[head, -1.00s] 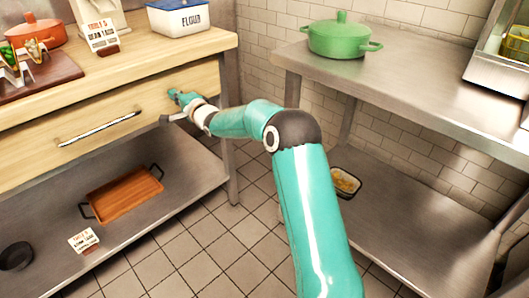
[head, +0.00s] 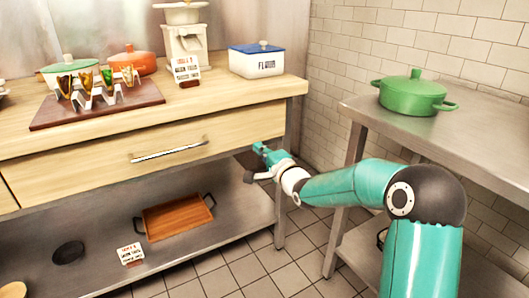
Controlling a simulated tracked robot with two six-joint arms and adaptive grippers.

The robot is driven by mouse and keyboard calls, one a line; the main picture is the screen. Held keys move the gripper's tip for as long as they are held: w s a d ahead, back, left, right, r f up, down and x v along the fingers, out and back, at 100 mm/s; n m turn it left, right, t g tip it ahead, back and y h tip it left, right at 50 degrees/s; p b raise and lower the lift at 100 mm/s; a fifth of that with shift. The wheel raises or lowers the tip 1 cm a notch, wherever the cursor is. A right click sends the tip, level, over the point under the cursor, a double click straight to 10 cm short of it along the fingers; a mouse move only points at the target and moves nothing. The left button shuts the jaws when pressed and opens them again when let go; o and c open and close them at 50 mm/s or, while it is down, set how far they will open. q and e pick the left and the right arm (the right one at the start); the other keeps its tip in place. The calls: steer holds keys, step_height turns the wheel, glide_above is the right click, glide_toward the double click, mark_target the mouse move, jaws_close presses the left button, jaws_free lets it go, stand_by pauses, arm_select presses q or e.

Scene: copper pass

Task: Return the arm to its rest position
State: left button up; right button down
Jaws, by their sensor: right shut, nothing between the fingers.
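My right arm comes in from the lower right, teal with a dark elbow joint. My right gripper (head: 262,163) is at the arm's far end, in front of the right part of the wooden drawer front (head: 225,143). It is shut and holds nothing. A metal drawer handle (head: 169,150) is to its left, apart from it. Whether the gripper touches the drawer front I cannot tell. My left gripper is not in view.
The counter (head: 225,97) holds a taco board (head: 130,108), a flour box (head: 256,63) and pots. The lower shelf (head: 103,256) carries a wooden tray (head: 176,217) and a small black pan (head: 69,252). A green pot (head: 413,95) stands on the right steel table (head: 480,118). Tiled floor lies between.

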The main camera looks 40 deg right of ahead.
steer(key=s+a+f+n+g+y, duration=0.2)
steer(key=s+a+f+g+y, duration=0.15)
steer(key=a+f, duration=1)
steer(key=s+a+f+n+g+y, duration=0.2)
steer(key=a+f+g, duration=0.2)
steer(key=a+f, duration=0.9)
steer(key=s+a+f+n+g+y, duration=0.1)
steer(key=s+a+f+n+g, duration=0.25)
steer(key=s+f, duration=0.6)
steer(key=s+a+f+n+g+y, duration=0.1)
steer(key=s+a+f+n+g, duration=0.3)
steer(key=s+f, duration=0.55)
steer(key=s+r+n+g, duration=0.2)
steer(key=s+n, duration=0.3)
steer(key=s, duration=0.2)
step_height(320, 180, up, 31)
steer(key=n+p, duration=0.1)
steer(key=p, duration=3)
steer(key=shift+d+n, duration=0.2)
steer(key=shift+n, duration=0.15)
